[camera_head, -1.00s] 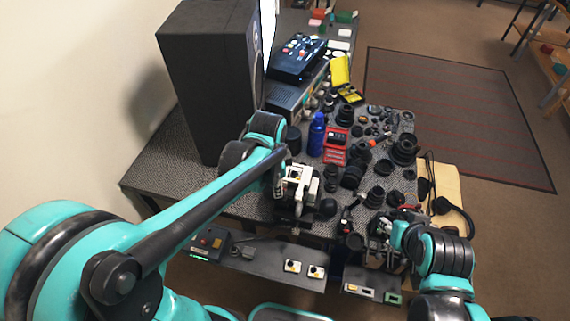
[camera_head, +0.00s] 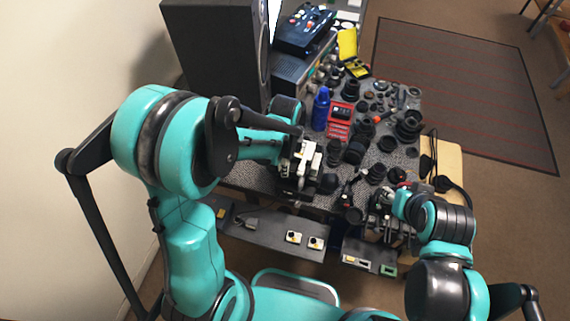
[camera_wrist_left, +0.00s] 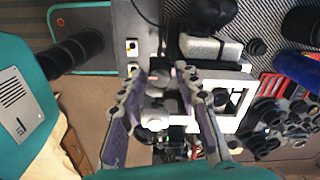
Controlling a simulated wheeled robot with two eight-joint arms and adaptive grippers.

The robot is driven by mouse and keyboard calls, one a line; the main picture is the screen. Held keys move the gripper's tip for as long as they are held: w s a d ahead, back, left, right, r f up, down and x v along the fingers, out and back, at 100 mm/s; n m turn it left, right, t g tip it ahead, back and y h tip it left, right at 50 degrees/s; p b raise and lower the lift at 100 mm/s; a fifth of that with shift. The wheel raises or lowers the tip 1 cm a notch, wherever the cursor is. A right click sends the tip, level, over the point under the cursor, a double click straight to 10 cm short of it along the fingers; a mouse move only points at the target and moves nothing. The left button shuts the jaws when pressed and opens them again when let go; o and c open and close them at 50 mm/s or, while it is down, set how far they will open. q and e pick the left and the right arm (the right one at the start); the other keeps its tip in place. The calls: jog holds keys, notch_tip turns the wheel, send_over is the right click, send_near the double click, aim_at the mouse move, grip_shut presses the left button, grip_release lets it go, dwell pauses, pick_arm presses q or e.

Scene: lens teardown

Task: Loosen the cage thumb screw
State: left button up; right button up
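The white cage (camera_head: 309,157) stands on a dark fixture near the table's front edge. It also shows in the left wrist view (camera_wrist_left: 238,78) as a white frame with an opening. A small dark round part (camera_wrist_left: 166,79), possibly the thumb screw, sits at the cage's near end between my left fingertips. My left gripper (camera_wrist_left: 160,74) is open, its fingers apart on either side of this part; contact cannot be told. In the head view my left gripper (camera_head: 296,150) is at the cage, mostly hidden by the arm. My right gripper (camera_head: 384,202) is low at the front right; its fingers are unclear.
A blue bottle (camera_head: 321,109), a red box (camera_head: 338,124) and several black lens parts (camera_head: 355,149) crowd the table behind and right of the cage. A large black speaker (camera_head: 213,55) stands at the left. A lower shelf (camera_head: 265,237) with small switches runs along the front.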

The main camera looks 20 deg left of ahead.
pick_arm(q)
grip_shut()
jog(key=shift+n, duration=0.4)
jog(key=n+b, duration=0.1)
jog(key=n, duration=0.1)
jog(key=shift+n, duration=0.4)
jog(key=n+b, duration=0.1)
jog(key=n, duration=0.2)
jog(key=shift+n, duration=0.3)
jog(key=n+b, duration=0.1)
jog(key=n, duration=0.4)
jog(key=shift+b, duration=0.35)
jog(key=n, duration=0.5)
jog(key=shift+n+b, duration=0.4)
